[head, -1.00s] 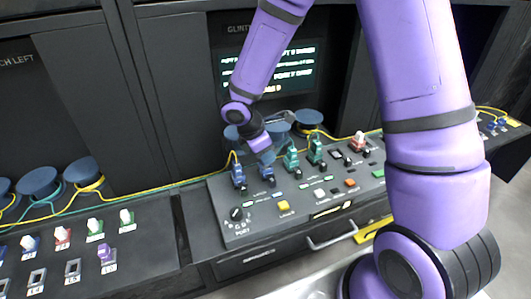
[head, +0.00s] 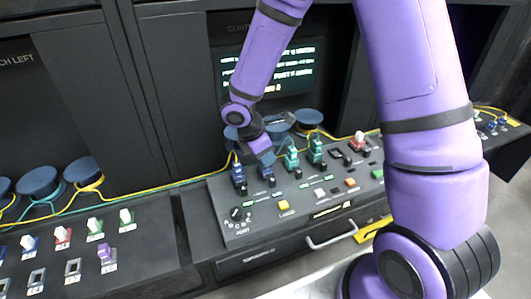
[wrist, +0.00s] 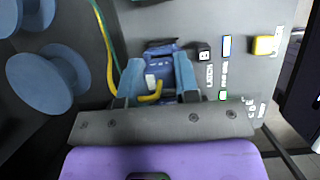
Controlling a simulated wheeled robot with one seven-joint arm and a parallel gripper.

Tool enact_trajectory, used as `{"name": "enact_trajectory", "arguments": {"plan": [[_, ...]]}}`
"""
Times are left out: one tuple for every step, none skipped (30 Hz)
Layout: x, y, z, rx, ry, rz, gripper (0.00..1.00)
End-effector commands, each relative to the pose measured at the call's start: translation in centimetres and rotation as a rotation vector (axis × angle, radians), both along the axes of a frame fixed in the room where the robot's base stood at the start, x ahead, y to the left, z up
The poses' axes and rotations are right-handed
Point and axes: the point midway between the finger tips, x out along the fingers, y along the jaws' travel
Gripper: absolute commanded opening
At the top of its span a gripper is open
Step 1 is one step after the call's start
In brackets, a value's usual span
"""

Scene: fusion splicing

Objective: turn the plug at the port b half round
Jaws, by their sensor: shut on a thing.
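A blue plug (wrist: 159,66) with a yellow cable shows in the wrist view between the two light blue fingers of my gripper (wrist: 160,82). The fingers are shut on its sides, and the plug is at the panel. In the head view my gripper (head: 265,158) reaches down over a blue plug (head: 267,173) in the back row of the grey console (head: 235,205). The fingers partly cover this plug. The port letter is too small to read, and the socket under the plug is hidden.
Another blue plug (head: 238,176) stands close to the left, and a teal plug (head: 291,158) close to the right. Blue spools (wrist: 50,80) with yellow and green cables lie behind. A yellow button (head: 284,205) and a black knob (head: 237,214) are in front.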

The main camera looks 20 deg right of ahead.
Motion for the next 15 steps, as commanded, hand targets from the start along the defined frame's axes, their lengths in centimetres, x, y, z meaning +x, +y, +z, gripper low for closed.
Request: {"name": "enact_trajectory", "arguments": {"plan": [[-0.02, 0.01, -0.11, 0.000, 0.001, 0.001, 0.12], [-0.02, 0.01, -0.16, 0.000, 0.001, 0.001, 0.12], [-0.02, 0.01, -0.23, 0.000, 0.001, 0.001, 0.12], [-0.02, 0.02, -0.28, 0.000, 0.001, 0.001, 0.12], [-0.02, 0.01, -0.33, 0.000, 0.001, 0.001, 0.12], [-0.02, 0.02, -0.40, 0.000, 0.001, 0.001, 0.12], [-0.02, 0.02, -0.45, 0.000, 0.001, 0.001, 0.12], [-0.02, 0.03, -0.50, 0.000, 0.001, 0.001, 0.12], [-0.01, 0.03, -0.49, 0.000, 0.000, 0.001, 0.12], [-0.01, 0.02, -0.47, 0.000, 0.000, 0.001, 0.12], [-0.01, 0.02, -0.47, 0.000, 0.000, 0.001, 0.12], [-0.01, 0.02, -0.46, 0.000, 0.000, 0.001, 0.36], [-0.01, 0.02, -0.46, 0.000, 0.000, 0.001, 0.43], [0.00, 0.02, -0.46, 0.000, 0.000, 0.000, 0.50], [0.00, 0.01, -0.46, 0.000, 0.000, 0.000, 0.59]]}}
